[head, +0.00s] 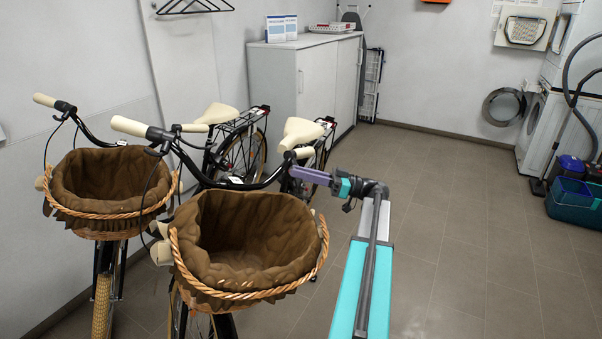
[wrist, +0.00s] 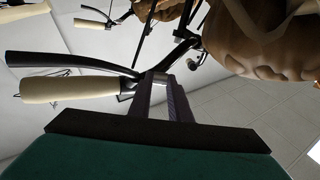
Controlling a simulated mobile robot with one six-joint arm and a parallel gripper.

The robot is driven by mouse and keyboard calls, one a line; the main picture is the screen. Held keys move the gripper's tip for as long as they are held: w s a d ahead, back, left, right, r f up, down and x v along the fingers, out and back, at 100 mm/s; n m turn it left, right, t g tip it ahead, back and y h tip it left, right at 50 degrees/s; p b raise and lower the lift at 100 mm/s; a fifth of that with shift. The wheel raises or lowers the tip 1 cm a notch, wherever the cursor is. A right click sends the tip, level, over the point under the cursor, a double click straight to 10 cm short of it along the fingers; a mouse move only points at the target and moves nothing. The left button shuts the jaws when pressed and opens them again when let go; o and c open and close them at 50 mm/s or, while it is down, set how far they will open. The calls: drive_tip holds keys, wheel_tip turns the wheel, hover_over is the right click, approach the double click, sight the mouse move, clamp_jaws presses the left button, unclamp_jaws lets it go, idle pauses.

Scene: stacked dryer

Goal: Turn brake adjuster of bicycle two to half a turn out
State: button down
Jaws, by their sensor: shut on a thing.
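Two black bicycles with cream grips and lined wicker baskets stand side by side. I cannot read which is numbered two. My gripper (head: 296,171) is at the right end of the nearer bicycle's handlebar (head: 235,184), beside its cream grip (head: 303,153). In the wrist view, my gripper (wrist: 160,82) has its purple fingers closed at the brake lever mount, next to the cream grip (wrist: 68,89) and the black brake lever (wrist: 70,64). The brake adjuster is small and hidden between the fingertips. Its turn cannot be read.
The nearer basket (head: 325,245) is just left of my arm. The farther bicycle's basket (head: 95,232) is at the left. A white cabinet (head: 290,85) stands behind. Washing machines (head: 535,125) and a teal crate (head: 570,207) are at the right. The tiled floor between is clear.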

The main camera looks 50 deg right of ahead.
drive_tip(key=c, duration=1.6)
unclamp_jaws()
drive_tip(key=shift+c, duration=0.2)
drive_tip(key=shift+s+d, duration=0.1)
drive_tip(key=b+v, duration=0.1)
drive_tip(key=v, duration=1.2)
drive_tip(key=shift+s+d, duration=0.15)
drive_tip(key=shift+s, duration=0.15)
drive_tip(key=shift+f, duration=0.15)
